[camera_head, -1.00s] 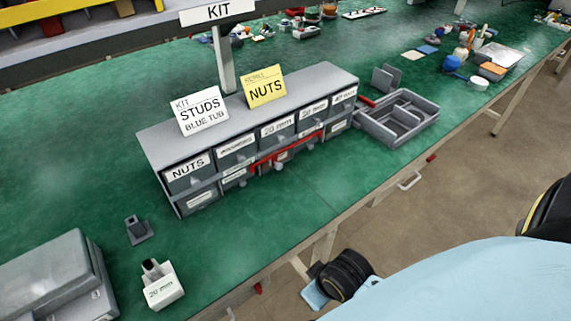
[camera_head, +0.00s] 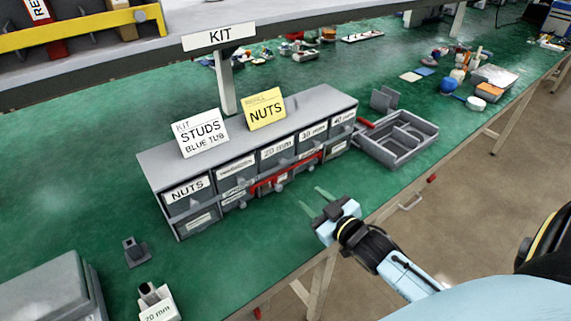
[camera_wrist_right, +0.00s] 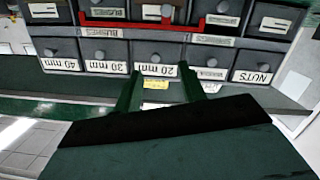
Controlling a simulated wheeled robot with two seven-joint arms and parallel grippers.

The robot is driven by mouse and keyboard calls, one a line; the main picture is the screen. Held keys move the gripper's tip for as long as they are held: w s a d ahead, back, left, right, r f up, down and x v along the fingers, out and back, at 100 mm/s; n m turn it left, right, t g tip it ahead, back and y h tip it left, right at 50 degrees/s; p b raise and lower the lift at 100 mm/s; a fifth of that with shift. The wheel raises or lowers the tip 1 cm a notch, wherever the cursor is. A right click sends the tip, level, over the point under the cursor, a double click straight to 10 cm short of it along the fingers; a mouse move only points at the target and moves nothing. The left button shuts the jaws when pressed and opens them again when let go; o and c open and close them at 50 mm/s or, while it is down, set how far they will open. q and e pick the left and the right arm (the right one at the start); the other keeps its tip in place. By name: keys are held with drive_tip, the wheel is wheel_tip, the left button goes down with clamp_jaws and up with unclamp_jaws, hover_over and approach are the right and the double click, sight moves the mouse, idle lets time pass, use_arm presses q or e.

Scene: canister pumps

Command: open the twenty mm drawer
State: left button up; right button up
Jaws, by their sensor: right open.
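The grey drawer cabinet (camera_head: 330,98) stands on the green bench with two rows of labelled drawers. The drawer labelled 20 mm (camera_head: 277,152) is in the upper row, near the middle, and looks shut. In the right wrist view its front (camera_wrist_right: 157,55) lies just beyond the fingertips, with its knob in the middle. My right gripper (camera_head: 315,200) is open and empty in front of the cabinet, apart from it, over the bench's front part. Its two green fingers (camera_wrist_right: 161,84) spread either side of the 20 mm label in the wrist view. My left gripper is out of view.
A red bar (camera_head: 287,175) runs across the lower drawers. Cards for studs (camera_head: 200,135) and nuts (camera_head: 264,108) stand on the cabinet. A grey divided tray (camera_head: 398,138) is to its right. A 20 mm bin (camera_head: 157,303) stands at the lower left.

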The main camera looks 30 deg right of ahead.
sight(283, 162)
drive_tip(key=shift+n+t+y, duration=0.3)
drive_tip(key=shift+t+y, duration=0.2)
drive_tip(key=shift+t, duration=0.3)
drive_tip(key=w, duration=0.4)
drive_tip(key=w+r, duration=0.1)
drive_tip(key=w, duration=0.4)
drive_tip(key=w+b, duration=0.1)
drive_tip(key=w, duration=0.4)
drive_tip(key=shift+d+r, duration=0.15)
drive_tip(key=shift+r, duration=0.15)
clamp_jaws()
